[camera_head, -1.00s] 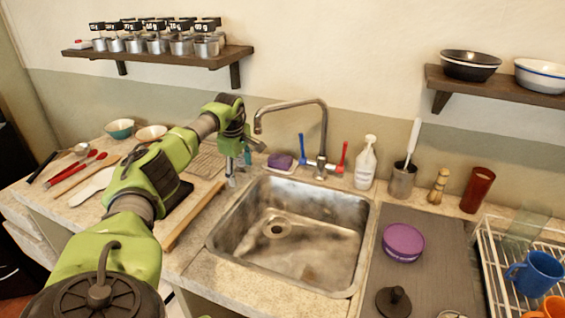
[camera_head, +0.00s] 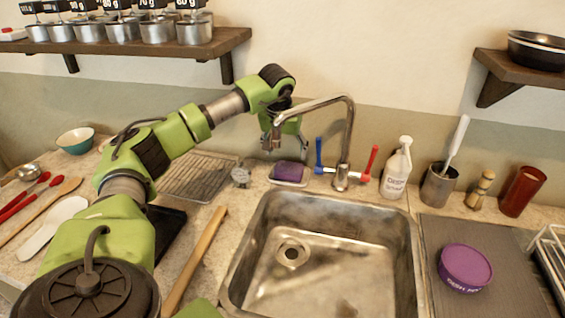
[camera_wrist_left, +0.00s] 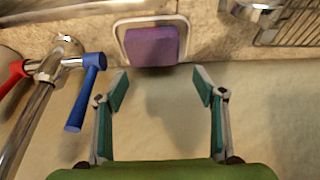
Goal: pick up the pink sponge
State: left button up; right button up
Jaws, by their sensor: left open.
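The sponge (camera_head: 289,170) looks purple-pink and lies in a small white dish (camera_head: 287,182) on the counter behind the sink, left of the faucet base. In the left wrist view the sponge (camera_wrist_left: 152,46) sits at the top, just beyond the fingertips. My left gripper (camera_head: 286,143) is above the sponge and slightly back toward the wall in the head view. In the wrist view its two teal-padded fingers (camera_wrist_left: 161,88) are spread with nothing between them. They are apart from the sponge. My right gripper is not in view.
The faucet (camera_head: 342,178) with blue (camera_head: 319,155) and red (camera_head: 370,160) handles stands close right of the sponge. The wall is close behind it. A small metal item (camera_head: 241,177) and a wire rack (camera_head: 196,178) lie to its left. The sink (camera_head: 262,225) is in front.

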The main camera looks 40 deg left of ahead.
aim_at(290, 164)
pick_arm(q)
jog(key=shift+d+f, duration=0.1)
jog(key=shift+d, duration=0.3)
jog(key=f, duration=0.1)
jog(key=w+f+p, duration=0.1)
jog(key=shift+d+f, duration=0.1)
jog(key=shift+f, duration=0.3)
jog(key=x, duration=0.3)
jog(key=shift+r+p, duration=0.1)
jog(key=shift+p, duration=0.25)
jog(key=shift+w+a+f, duration=0.15)
jog(key=shift+a+f, duration=0.15)
jog(key=shift+f, duration=0.05)
jog(key=c, duration=0.4)
jog(key=shift+r, duration=0.45)
notch_tip(290, 164, up, 9)
jog(key=b, duration=0.1)
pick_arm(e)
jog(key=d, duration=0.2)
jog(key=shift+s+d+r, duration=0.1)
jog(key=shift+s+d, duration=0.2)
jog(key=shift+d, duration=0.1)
pick_arm(q)
jog(key=shift+r, duration=0.1)
